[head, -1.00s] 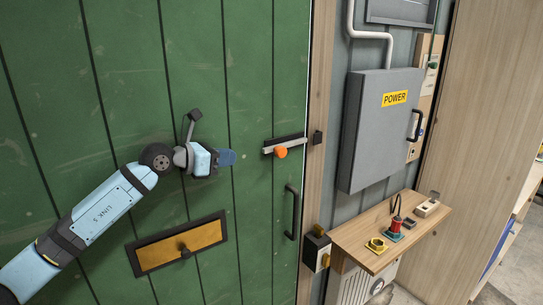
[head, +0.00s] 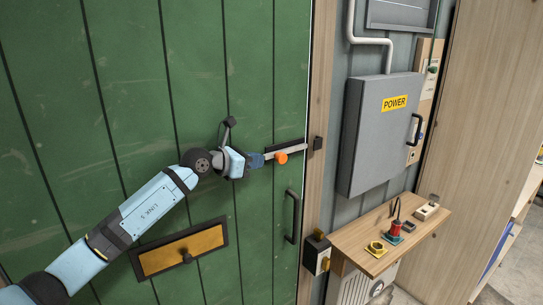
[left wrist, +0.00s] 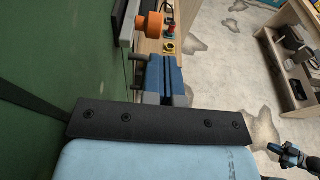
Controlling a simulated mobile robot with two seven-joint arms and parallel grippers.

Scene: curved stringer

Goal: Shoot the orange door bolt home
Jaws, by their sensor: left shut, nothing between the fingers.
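The orange knob (head: 281,158) of the door bolt sits on a pale metal bar (head: 296,150) in a dark track on the green door. The bar's right end is near the door edge, apart from the black keeper (head: 318,143) on the frame. My left gripper (head: 257,160) is shut and empty, just left of the knob. In the left wrist view the knob (left wrist: 149,24) is beyond the closed blue fingertips (left wrist: 167,75); contact cannot be told. What seems to be my right gripper (left wrist: 277,149) is small at the lower right of that view; its jaws are unclear.
A black door handle (head: 291,216) is below the bolt, and a brass letter plate (head: 180,249) is lower left. Right of the frame are a grey power box (head: 378,135) and a wooden shelf (head: 350,240) with small items. The door around the bolt is clear.

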